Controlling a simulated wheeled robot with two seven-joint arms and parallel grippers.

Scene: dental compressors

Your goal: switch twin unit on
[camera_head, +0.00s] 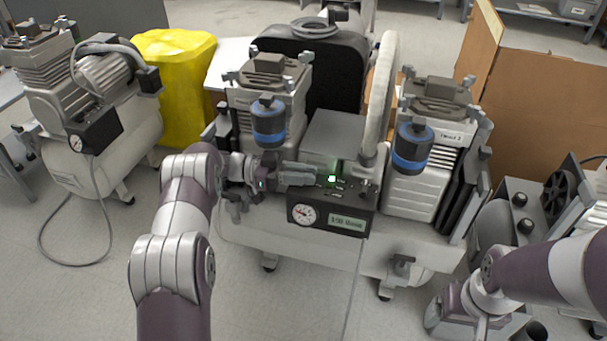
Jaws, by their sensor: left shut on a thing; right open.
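The twin unit (245,229) stands in the middle, a white tank on wheels with two ribbed motor heads and two blue-banded filters. Its control box (327,217) at the front centre carries a round gauge, a small lit display and a glowing green light (332,178) on top. My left gripper (316,178) reaches in from the left over the top of the box, its tips beside the green light. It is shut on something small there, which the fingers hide. My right gripper (478,324) hangs low at the right front, away from the unit; its fingers are hard to make out.
A single compressor (95,150) with a trailing cable stands at the left. A yellow bin (176,85) and a black case (335,65) are behind. A cardboard box (530,110) stands back right, with more equipment (520,205) at right. The floor at front left is clear.

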